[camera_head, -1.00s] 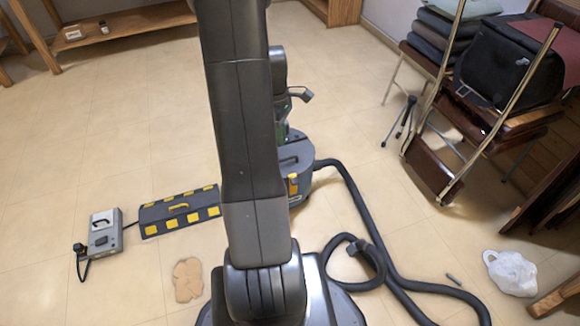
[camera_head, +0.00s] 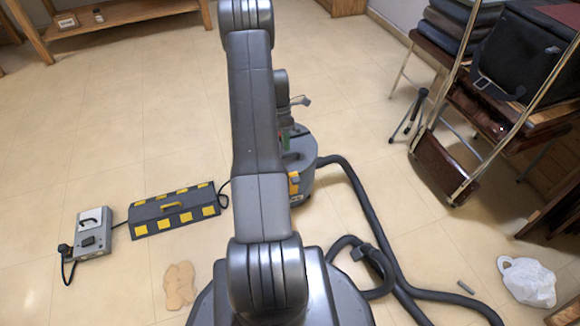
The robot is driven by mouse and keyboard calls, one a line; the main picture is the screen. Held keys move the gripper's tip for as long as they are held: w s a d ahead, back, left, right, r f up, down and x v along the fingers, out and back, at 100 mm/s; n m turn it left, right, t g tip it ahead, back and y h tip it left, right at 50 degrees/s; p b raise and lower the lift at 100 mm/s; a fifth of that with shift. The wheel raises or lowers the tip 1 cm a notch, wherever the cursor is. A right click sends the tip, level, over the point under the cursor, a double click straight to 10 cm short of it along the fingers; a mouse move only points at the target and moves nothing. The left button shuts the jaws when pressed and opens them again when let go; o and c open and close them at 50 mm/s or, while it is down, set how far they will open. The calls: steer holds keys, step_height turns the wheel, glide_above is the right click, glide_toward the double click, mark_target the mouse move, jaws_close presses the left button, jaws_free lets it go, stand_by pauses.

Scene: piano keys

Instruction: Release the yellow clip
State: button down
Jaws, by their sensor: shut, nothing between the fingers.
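The yellow clip (camera_head: 294,183) sits on the right side of a grey canister vacuum (camera_head: 304,168) on the floor behind my arm. The clip's right part shows, and my arm link covers much of the vacuum's left side. My gripper (camera_head: 286,130) is shut and empty. It is mostly hidden behind my arm link, above the vacuum's top and apart from the clip in the picture. Its fingertips are hard to make out.
A black hose (camera_head: 360,200) curls right and forward from the vacuum. Stacked chairs (camera_head: 448,160) and a white bag (camera_head: 528,283) are at right.

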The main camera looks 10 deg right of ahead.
mark_target(292, 176)
steer(key=b+x, duration=0.3)
steer(key=x, duration=0.7)
steer(key=shift+b, duration=0.3)
steer(key=shift+s+d, duration=0.2)
steer(key=shift+s, duration=0.05)
steer(key=shift+s+a+t, duration=0.1)
steer(key=shift+s+t, duration=0.05)
steer(key=shift+t, duration=0.15)
steer(key=shift+s, duration=0.15)
